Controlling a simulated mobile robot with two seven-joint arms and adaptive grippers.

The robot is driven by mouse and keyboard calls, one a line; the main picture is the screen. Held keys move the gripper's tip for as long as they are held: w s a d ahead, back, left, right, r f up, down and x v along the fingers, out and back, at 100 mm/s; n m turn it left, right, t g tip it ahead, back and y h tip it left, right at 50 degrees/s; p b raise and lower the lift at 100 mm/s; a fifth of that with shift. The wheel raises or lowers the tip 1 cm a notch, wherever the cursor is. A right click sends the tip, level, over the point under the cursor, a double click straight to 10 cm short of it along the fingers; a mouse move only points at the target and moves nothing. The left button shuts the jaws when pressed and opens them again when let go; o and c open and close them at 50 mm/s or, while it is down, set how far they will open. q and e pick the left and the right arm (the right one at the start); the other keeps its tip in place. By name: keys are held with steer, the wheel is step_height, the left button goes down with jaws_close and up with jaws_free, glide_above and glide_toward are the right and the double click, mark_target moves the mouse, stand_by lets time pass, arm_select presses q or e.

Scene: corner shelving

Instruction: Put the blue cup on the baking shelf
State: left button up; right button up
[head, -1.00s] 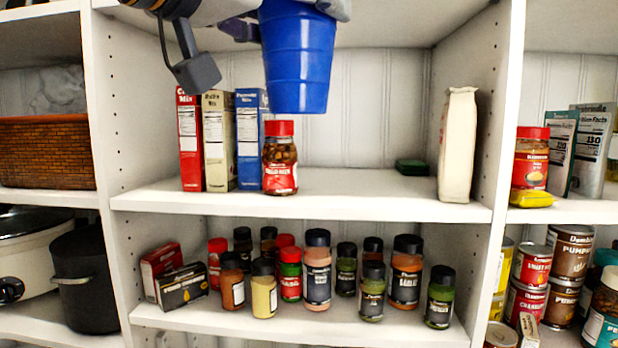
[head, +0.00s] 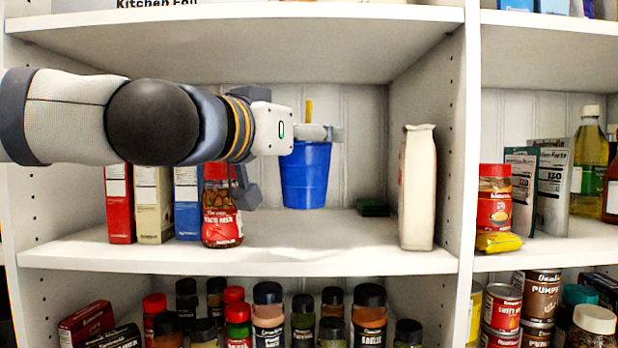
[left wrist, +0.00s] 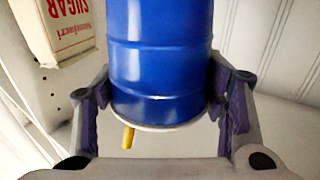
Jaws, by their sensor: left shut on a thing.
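The blue cup (head: 306,175) is upright inside the middle shelf bay, with its base appearing above the shelf board. My left gripper (head: 312,133) reaches in from the left and is shut on the cup near its rim. In the left wrist view, the gripper's two fingers (left wrist: 160,98) press the sides of the blue cup (left wrist: 160,50). A yellow stick (head: 309,110) pokes up past the rim. The baking shelf (head: 340,262) holds boxes, a jar and a white bag. My right gripper is not in view.
The white sugar bag (head: 418,190) stands right of the cup. A red-lidded jar (head: 222,226) and several boxes (head: 120,205) stand left, partly behind my arm. A dark green item (head: 373,207) lies at the back. The shelf middle is clear; another shelf (head: 300,15) is overhead.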

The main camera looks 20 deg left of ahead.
mark_target(310, 178)
arm_select(q)
steer(key=f, duration=0.1)
steer(key=w+f, duration=0.1)
steer(key=f, duration=0.1)
steer(key=w+f, duration=0.1)
steer(key=f, duration=0.1)
steer(key=shift+w+d+f, duration=0.1)
steer(key=shift+w+d, duration=0.1)
steer(key=shift+s+f, duration=0.1)
steer(key=shift+f, duration=0.15)
steer(key=shift+f, duration=0.2)
steer(key=o, duration=0.9)
